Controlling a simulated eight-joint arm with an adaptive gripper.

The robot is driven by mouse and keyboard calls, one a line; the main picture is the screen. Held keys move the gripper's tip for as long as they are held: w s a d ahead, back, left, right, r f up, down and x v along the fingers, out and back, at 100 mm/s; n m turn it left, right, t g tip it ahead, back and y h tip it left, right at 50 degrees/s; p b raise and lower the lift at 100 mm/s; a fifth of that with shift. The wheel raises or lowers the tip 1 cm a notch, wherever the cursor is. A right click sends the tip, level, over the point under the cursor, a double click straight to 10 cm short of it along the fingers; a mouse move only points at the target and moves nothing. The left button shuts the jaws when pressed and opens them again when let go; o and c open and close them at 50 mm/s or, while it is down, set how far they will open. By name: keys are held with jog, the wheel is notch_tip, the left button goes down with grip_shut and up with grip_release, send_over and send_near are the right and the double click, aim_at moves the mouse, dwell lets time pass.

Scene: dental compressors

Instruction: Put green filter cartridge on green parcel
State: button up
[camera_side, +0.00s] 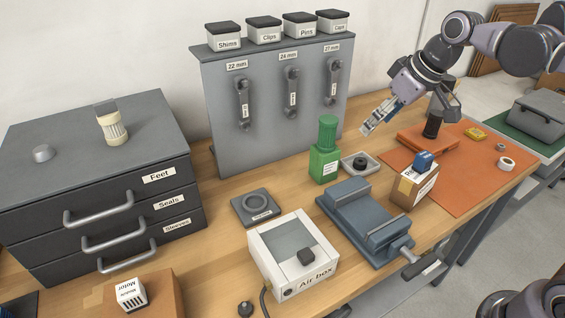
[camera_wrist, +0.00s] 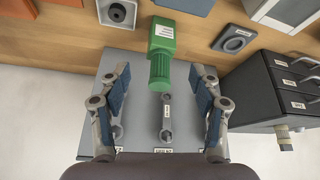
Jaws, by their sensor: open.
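The green filter cartridge (camera_side: 327,132) is a ribbed green cylinder. It stands upright on top of the green parcel (camera_side: 321,166), a green box with a white label, on the workbench in front of the grey tool panel. In the wrist view the cartridge (camera_wrist: 159,70) points toward me, with the parcel (camera_wrist: 163,38) behind it. My gripper (camera_side: 378,118) is open and empty, above and to the right of the cartridge and apart from it. In the wrist view the cartridge appears between the spread fingers of my gripper (camera_wrist: 160,76).
The grey panel (camera_side: 270,100) carries hanging wrenches and several labelled bins. A small tray (camera_side: 347,168), a vise (camera_side: 362,222), a cardboard box (camera_side: 407,190) with a blue item on top, and the Air box (camera_side: 270,262) stand nearby. An orange mat (camera_side: 470,180) lies at the right.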

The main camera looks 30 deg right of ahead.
jog(key=s+d+f+m+t+h, duration=0.1)
jog(key=s+f+m, duration=0.1)
jog(key=s+f, duration=0.7)
jog(key=s, duration=0.2)
jog(key=shift+s+d+f+m+t, duration=0.15)
jog(key=shift+s+d+m+t, duration=0.15)
jog(key=shift+s+t, duration=0.1)
